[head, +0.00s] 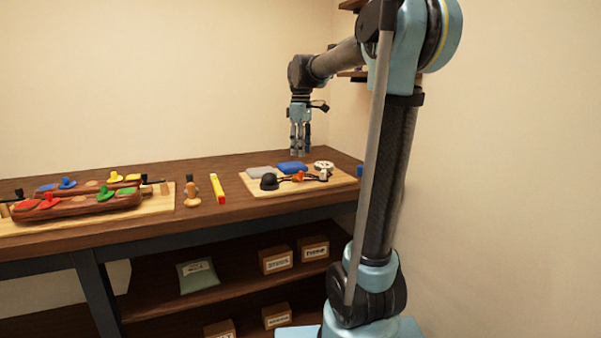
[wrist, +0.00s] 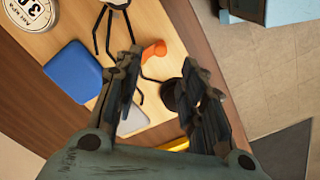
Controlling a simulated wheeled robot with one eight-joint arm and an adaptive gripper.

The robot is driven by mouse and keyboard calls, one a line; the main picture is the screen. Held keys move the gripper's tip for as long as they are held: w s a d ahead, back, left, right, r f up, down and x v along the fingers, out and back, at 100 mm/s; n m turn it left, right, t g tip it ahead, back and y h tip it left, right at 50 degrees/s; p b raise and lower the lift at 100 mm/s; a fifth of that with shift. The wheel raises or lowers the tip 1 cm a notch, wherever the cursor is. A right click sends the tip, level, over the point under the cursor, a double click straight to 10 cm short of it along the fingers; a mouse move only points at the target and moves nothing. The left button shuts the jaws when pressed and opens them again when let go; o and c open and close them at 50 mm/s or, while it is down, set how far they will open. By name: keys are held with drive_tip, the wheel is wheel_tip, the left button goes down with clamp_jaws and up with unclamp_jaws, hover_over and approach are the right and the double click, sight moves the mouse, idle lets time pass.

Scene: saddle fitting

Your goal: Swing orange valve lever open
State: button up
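The orange lever (head: 299,176) lies low over the small pale board at the right end of the bench, among black and thin dark parts. It also shows in the wrist view (wrist: 153,50), just beyond and between my fingertips. My gripper (head: 300,154) points down above the back part of that board, apart from the lever. In the wrist view its two fingers (wrist: 160,62) stand apart with nothing between them. A black rounded part (head: 269,182) sits left of the lever; my right finger partly covers a black part in the wrist view.
The small board (head: 337,181) also carries a blue pad (head: 292,167), a grey pad (head: 261,171) and a round white gauge (head: 323,165). A yellow-and-red bar (head: 217,188) lies to its left. A longer board (head: 160,205) with brown pipes and coloured saddles is further left.

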wheel_tip(320, 180, down, 9)
drive_tip(key=shift+r, duration=0.2)
idle(0.3)
clamp_jaws()
